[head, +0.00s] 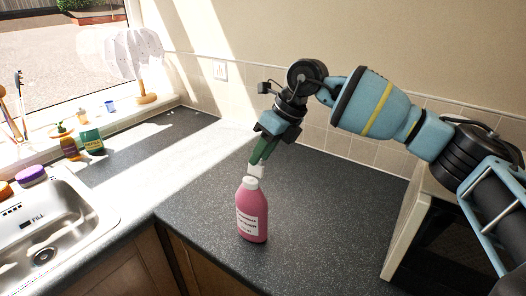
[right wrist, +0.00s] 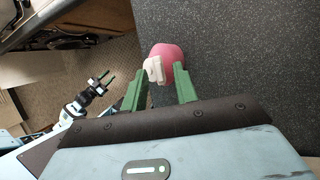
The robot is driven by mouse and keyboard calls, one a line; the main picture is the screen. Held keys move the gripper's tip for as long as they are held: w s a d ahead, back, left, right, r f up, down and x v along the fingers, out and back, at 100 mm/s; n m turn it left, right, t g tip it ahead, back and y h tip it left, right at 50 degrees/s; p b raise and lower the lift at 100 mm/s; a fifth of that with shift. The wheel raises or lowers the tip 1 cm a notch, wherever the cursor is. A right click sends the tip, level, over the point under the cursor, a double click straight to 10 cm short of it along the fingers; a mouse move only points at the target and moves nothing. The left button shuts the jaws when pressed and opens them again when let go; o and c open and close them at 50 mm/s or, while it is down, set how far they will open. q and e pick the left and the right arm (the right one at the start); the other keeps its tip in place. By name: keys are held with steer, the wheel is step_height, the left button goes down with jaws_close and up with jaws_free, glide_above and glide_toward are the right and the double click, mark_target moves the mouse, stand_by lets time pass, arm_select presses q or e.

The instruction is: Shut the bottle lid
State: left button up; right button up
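A pink bottle (head: 252,212) with a printed label stands upright on the dark counter. Its white flip lid (head: 256,169) is raised above the white neck. My right gripper (head: 261,152), with green fingers, is just above the lid. In the right wrist view my right gripper (right wrist: 160,78) is open, with the white lid (right wrist: 153,68) between its spread fingers, nearer the left finger; whether it touches that finger I cannot tell. The pink bottle body (right wrist: 170,55) shows beyond. My left gripper (right wrist: 107,76) appears small in the right wrist view, its fingers apart and empty, away from the bottle.
A sink (head: 45,225) with a sponge (head: 32,174) is at the left. A box-like appliance (head: 408,225) stands at the right. The counter (head: 190,165) around the bottle is clear.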

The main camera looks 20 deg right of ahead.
jaws_close()
